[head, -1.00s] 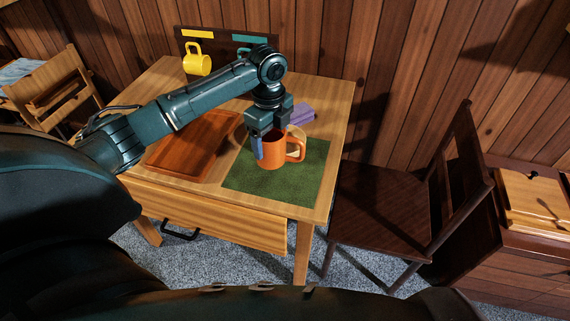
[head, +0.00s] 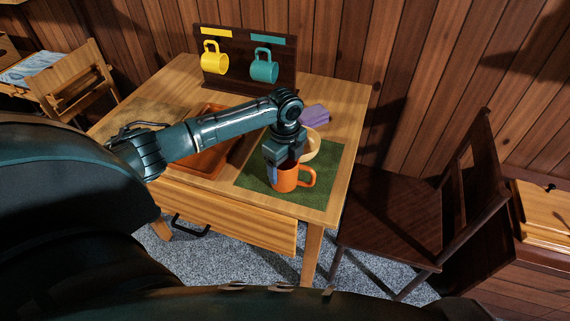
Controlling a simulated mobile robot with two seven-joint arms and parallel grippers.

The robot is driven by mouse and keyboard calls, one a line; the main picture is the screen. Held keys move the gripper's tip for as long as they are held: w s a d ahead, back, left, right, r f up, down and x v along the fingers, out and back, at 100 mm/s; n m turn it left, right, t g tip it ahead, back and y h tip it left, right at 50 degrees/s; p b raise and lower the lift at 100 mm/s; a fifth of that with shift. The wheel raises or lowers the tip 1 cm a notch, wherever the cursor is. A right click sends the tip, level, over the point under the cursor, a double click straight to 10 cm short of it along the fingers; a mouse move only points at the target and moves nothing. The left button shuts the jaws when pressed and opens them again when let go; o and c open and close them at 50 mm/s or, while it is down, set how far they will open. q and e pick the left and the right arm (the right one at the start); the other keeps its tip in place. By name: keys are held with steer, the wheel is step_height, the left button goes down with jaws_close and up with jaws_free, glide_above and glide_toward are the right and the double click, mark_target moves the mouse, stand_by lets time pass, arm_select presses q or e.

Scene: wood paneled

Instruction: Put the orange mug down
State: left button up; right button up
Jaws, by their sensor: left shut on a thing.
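The orange mug (head: 286,179) is upright at the green mat (head: 322,190), on the right part of the wooden table, with its handle to the right. My left gripper (head: 279,169) comes down from above and is shut on the mug's left or near wall; one blue-grey finger shows outside the wall. The mug's rim is partly hidden by the gripper. I cannot tell for sure whether its base touches the mat. My right gripper is not in view.
A beige bowl (head: 312,146) stands just behind the mug, and a purple cloth (head: 315,114) lies farther back. A reddish wooden tray (head: 205,161) is to the left. A rack (head: 288,80) holds a yellow mug (head: 214,63) and a teal mug (head: 264,70). A dark chair (head: 395,215) stands to the right.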

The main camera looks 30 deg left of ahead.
arm_select(q)
steer(key=o, duration=1.2)
steer(key=shift+f, duration=0.1)
